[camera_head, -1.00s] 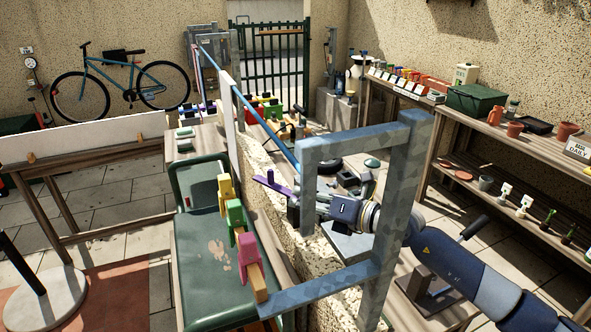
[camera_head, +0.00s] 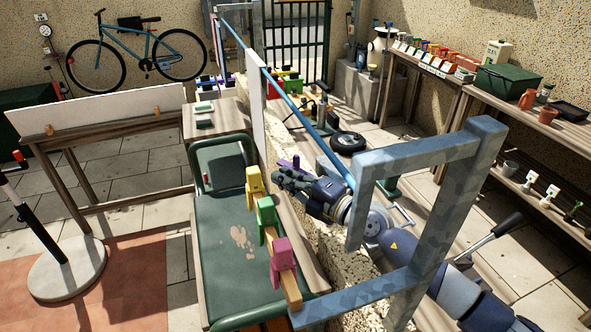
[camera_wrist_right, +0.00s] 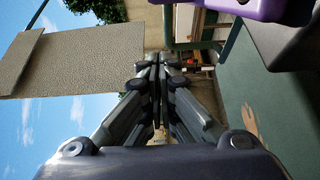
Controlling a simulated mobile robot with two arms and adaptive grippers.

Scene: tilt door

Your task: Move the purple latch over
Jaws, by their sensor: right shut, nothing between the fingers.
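The purple latch (camera_head: 296,162) shows as a small piece just behind my right gripper, near the top of the rough stone wall; most of it is hidden by the gripper. A purple part (camera_wrist_right: 262,8) also shows at the top edge of the right wrist view, to the side of the fingers. My right gripper (camera_head: 280,175) reaches through the grey metal frame, over the wall top. Its fingers (camera_wrist_right: 158,75) are shut together and empty. I cannot tell whether it touches the latch. My left gripper is not in view.
The grey metal frame (camera_head: 440,160) surrounds my right arm. A blue rail (camera_head: 300,118) runs back from it. A shelf bench (camera_head: 520,100) stands right.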

